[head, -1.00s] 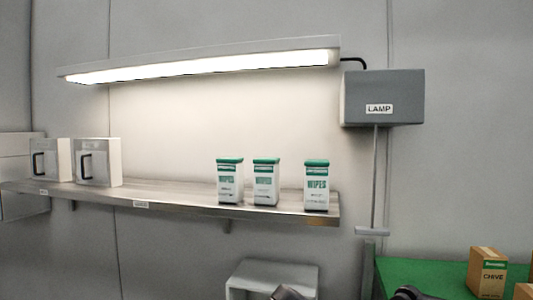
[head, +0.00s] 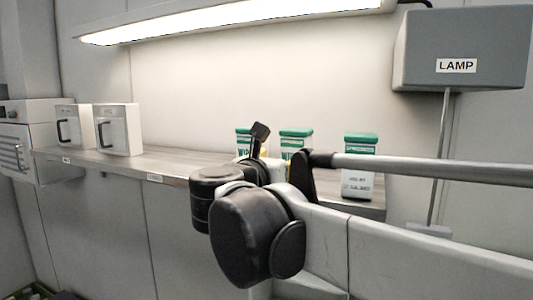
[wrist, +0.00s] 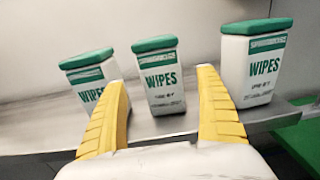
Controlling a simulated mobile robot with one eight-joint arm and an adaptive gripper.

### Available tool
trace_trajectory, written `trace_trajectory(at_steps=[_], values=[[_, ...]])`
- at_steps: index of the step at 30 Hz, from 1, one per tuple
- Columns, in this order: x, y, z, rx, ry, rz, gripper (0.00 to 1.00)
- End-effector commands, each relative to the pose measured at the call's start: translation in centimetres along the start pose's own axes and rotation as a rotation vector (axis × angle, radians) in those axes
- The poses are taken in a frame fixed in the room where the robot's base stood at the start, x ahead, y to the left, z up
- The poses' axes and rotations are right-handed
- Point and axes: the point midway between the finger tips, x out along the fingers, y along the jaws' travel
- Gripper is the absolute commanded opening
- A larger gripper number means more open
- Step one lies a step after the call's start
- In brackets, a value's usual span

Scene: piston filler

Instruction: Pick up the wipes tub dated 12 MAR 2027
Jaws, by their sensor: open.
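Three white wipes tubs with green lids stand on the metal shelf (head: 170,163). In the wrist view they are the left tub (wrist: 91,77), the middle tub (wrist: 160,78) and the right tub (wrist: 251,65). In the head view the left tub (head: 244,135) and middle tub (head: 296,138) are partly hidden by my arm; the right tub (head: 360,170) is crossed by an arm rod. The small print is too blurred to read a date. My gripper (wrist: 165,100) is open and empty, its yellow fingers either side of the middle tub in the picture, apparently short of it.
A grey lamp box (head: 462,50) hangs at the right with a thin rod below it. A lit lamp (head: 240,15) runs above the shelf. Two pale boxes with black handles (head: 118,130) stand at the shelf's left. A green surface (wrist: 300,135) shows at lower right.

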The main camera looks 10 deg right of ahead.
Motion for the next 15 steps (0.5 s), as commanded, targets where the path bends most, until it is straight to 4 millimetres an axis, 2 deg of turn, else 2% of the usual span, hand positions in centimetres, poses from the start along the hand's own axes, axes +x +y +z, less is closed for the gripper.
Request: trace_trajectory(at_steps=[5, 12, 15], values=[[1.6, -0.1, 0.1, 0.001, 0.001, -0.002, 0.85], [5.2, -0.1, 0.4, 0.002, 0.001, -0.004, 0.85], [6.1, -0.1, 0.3, 0.002, 0.001, -0.002, 0.85]])
